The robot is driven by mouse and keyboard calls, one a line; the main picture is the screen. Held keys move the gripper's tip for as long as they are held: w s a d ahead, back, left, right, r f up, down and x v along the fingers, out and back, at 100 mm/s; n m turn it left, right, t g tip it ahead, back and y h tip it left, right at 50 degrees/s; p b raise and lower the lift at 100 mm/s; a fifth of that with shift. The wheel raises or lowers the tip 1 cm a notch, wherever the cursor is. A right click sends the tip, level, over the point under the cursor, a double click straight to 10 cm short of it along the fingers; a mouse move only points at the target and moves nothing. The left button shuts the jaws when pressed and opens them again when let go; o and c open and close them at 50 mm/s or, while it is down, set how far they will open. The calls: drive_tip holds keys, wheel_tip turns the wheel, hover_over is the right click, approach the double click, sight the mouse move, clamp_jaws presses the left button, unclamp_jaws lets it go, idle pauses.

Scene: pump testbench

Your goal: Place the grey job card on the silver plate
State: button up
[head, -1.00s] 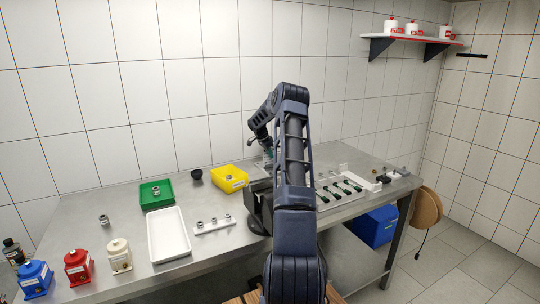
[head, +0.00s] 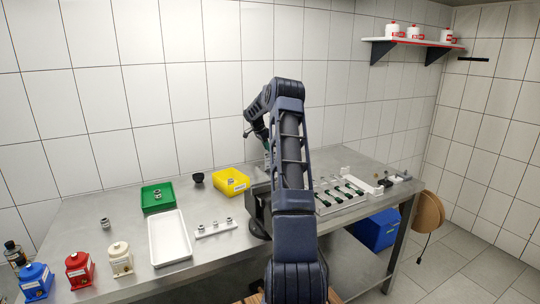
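I cannot make out the grey job card or the silver plate in the head view; either may be hidden by my arm or too small to tell. My gripper (head: 267,158) hangs over the back middle of the table, to the right of the yellow bin. It is partly covered by my own arm. Its fingers are too small and too hidden to show whether they are open, shut or holding something.
A yellow bin (head: 231,182), green tray (head: 158,197) and white tray (head: 169,238) stand left of my arm. Blue (head: 37,281), red (head: 80,270) and cream (head: 120,259) units line the front left. A rack with green-ended parts (head: 341,196) lies right of my arm.

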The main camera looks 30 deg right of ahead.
drive_tip(key=s+a+r+n+t, duration=0.1)
drive_tip(key=s+a+r+n, duration=0.1)
drive_tip(key=s+a+r, duration=0.5)
drive_tip(key=s+a+r+n, duration=0.35)
drive_tip(key=a+r, duration=0.35)
drive_tip(key=r, duration=0.3)
drive_tip(key=s+a+r+n+t+y, duration=0.1)
drive_tip(key=s+a+r+n, duration=0.2)
drive_tip(key=s, duration=0.5)
drive_tip(key=s+a+r+n, duration=0.1)
drive_tip(key=s+a+r, duration=0.1)
drive_tip(key=s+a, duration=0.5)
drive_tip(key=s+a+f+n+t+y, duration=0.1)
drive_tip(key=s+a+f+n, duration=0.1)
drive_tip(key=s, duration=0.9)
drive_tip(key=s+a+f+n+y, duration=0.1)
drive_tip(key=s+a+f+n, duration=0.1)
drive_tip(key=s, duration=0.9)
drive_tip(key=s+a+f+n+t+y, duration=0.1)
drive_tip(key=s+a+n, duration=0.3)
drive_tip(key=s, duration=0.7)
drive_tip(key=shift+a+f+t, duration=0.3)
drive_tip(key=shift+a+f, duration=0.2)
drive_tip(key=shift+f, duration=0.4)
